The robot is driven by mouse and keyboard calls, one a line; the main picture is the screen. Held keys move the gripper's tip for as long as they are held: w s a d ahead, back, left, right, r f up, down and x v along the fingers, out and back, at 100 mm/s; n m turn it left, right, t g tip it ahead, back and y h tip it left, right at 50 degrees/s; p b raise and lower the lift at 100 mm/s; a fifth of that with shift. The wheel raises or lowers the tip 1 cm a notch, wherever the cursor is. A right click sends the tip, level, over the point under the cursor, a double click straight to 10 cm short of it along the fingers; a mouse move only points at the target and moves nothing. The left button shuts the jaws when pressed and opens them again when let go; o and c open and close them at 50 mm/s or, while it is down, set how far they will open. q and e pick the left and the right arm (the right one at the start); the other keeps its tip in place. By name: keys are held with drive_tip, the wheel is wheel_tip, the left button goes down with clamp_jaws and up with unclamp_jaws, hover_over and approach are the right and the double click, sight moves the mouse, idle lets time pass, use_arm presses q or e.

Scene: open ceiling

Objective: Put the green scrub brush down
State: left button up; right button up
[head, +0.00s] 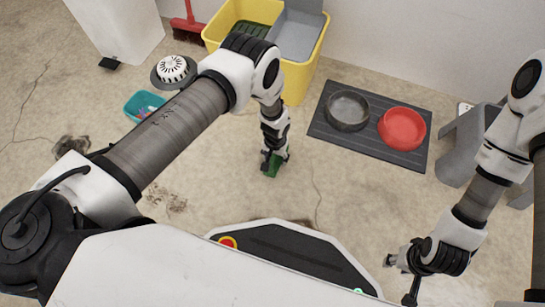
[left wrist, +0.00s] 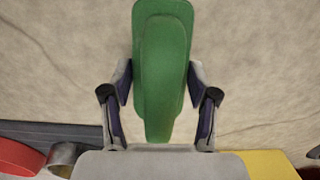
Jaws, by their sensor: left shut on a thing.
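The green scrub brush (left wrist: 163,65) is between the fingers of my left gripper (left wrist: 160,92) in the left wrist view. The fingers are shut on its sides, and its rounded back faces the camera. In the head view, my left gripper (head: 274,158) points down over the bare floor, left of the dark mat, and a bit of the green brush (head: 272,168) shows at its tips. I cannot tell whether the brush touches the floor. My right gripper (head: 398,280) is at the lower right, away from the brush; its finger opening is unclear.
A dark mat (head: 350,152) holds a grey bowl (head: 347,110) and a red bowl (head: 402,128). A yellow bucket (head: 303,78) stands behind my left gripper. A teal tray (head: 134,115) is on the left, a grey stool (head: 463,150) on the right. Floor around the brush is clear.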

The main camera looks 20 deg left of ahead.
use_arm(q)
drive_tip(key=shift+f, duration=0.15)
drive_tip(key=o, duration=1.2)
drive_tip(key=shift+r, duration=0.2)
